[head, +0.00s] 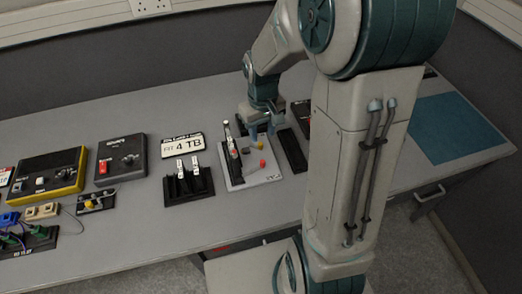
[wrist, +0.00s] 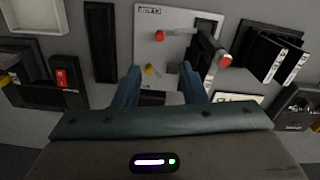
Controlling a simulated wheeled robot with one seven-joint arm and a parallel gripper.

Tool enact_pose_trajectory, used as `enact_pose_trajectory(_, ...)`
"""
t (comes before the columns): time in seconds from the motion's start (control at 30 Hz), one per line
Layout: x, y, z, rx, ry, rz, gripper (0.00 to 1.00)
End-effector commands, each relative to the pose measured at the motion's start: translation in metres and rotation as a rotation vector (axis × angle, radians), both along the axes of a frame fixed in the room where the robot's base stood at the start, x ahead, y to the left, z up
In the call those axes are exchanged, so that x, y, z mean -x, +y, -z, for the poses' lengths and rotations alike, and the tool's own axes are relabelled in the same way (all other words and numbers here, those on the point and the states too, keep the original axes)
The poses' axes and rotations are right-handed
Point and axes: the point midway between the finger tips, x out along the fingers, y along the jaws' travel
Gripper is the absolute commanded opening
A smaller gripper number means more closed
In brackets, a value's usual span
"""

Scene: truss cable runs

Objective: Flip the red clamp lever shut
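A light clamp plate (head: 265,177) lies on the bench with a dark raised lever (head: 232,143) at its left side and a red knob (head: 262,163) near its middle. In the wrist view the plate (wrist: 172,20) carries a red knob (wrist: 142,32), a dark lever ending in a red tip (wrist: 225,61), and a small yellow knob (wrist: 151,70). Which red part is the lever's handle is hard to tell. My gripper (head: 262,130) is above the plate's back edge. In the wrist view its fingers (wrist: 162,84) are apart, with nothing between them clearly held.
A black holder with white-tagged slots (head: 188,185) stands left of the plate, with a label plate (head: 183,145) behind it. A dark strip (head: 292,151) lies at right. Control boxes (head: 120,159) sit further left. The bench front is clear.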

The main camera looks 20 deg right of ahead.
Motion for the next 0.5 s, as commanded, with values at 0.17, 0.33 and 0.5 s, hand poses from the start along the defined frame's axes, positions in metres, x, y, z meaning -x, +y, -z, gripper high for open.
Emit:
enact_pose_trajectory(0.17, 0.001, 0.000, 0.021, 0.000, 0.008, -0.002, 0.38)
enact_pose_trajectory(0.33, 0.001, 0.000, 0.052, -0.001, 0.009, -0.002, 0.38)
enact_pose_trajectory(0.5, 0.001, 0.000, 0.082, 0.000, 0.008, -0.003, 0.38)
